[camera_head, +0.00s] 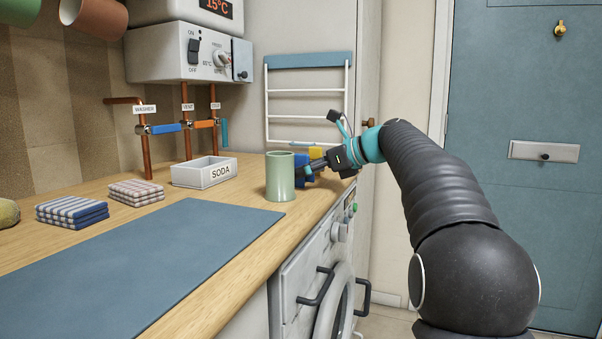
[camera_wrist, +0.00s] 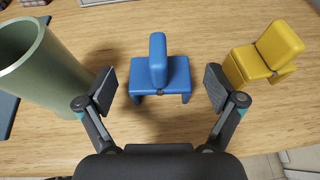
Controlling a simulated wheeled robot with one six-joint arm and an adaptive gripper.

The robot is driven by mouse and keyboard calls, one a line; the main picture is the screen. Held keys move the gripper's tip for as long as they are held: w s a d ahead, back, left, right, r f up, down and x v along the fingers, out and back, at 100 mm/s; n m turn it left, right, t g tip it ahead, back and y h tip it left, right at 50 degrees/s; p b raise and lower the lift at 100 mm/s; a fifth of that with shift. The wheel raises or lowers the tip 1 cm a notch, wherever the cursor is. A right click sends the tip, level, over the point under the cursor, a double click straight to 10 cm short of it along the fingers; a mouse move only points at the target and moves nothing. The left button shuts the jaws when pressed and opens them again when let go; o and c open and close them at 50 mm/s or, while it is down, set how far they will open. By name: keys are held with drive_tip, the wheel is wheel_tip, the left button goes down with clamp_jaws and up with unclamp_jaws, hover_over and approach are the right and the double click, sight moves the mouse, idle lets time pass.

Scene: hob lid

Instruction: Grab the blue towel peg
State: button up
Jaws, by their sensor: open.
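The blue towel peg (camera_wrist: 160,75) stands on the wooden worktop in the wrist view, with an upright tab on top. My gripper (camera_wrist: 163,90) is open, with one finger on each side of the blue peg and a gap showing on both sides. In the head view my gripper (camera_head: 312,173) is at the worktop's front right edge, behind the green mug. The blue peg (camera_head: 300,161) is partly hidden there by the mug and my gripper.
A green mug (camera_wrist: 45,70) stands close to my left finger. A yellow peg (camera_wrist: 265,55) stands to the right of my right finger. The worktop's front edge (camera_wrist: 285,148) is near. A white SODA box (camera_head: 203,173) and folded cloths (camera_head: 72,210) lie farther left.

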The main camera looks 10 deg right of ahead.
drive_tip(key=shift+w+a+f, duration=0.15)
drive_tip(key=shift+w+a, duration=0.1)
drive_tip(key=shift+a, duration=0.05)
drive_tip(key=c, duration=0.9)
drive_tip(key=shift+r+p, duration=0.3)
drive_tip(key=shift+r, duration=0.45)
wheel_tip(320, 180, up, 3)
drive_tip(key=shift+f+p, duration=0.1)
drive_tip(key=shift+p, duration=0.5)
drive_tip(key=d+r+p, duration=0.1)
drive_tip(key=d+r, duration=0.1)
drive_tip(key=d, duration=0.1)
drive_tip(key=s+d+r+p, duration=0.1)
drive_tip(key=d+r, duration=0.1)
drive_tip(key=d, duration=0.2)
drive_tip(key=s+d+r+p, duration=0.1)
drive_tip(key=d+r, duration=0.1)
drive_tip(key=d, duration=0.2)
drive_tip(key=shift+d+r+p, duration=0.25)
drive_tip(key=shift+r+p, duration=0.1)
drive_tip(key=shift+p, duration=0.05)
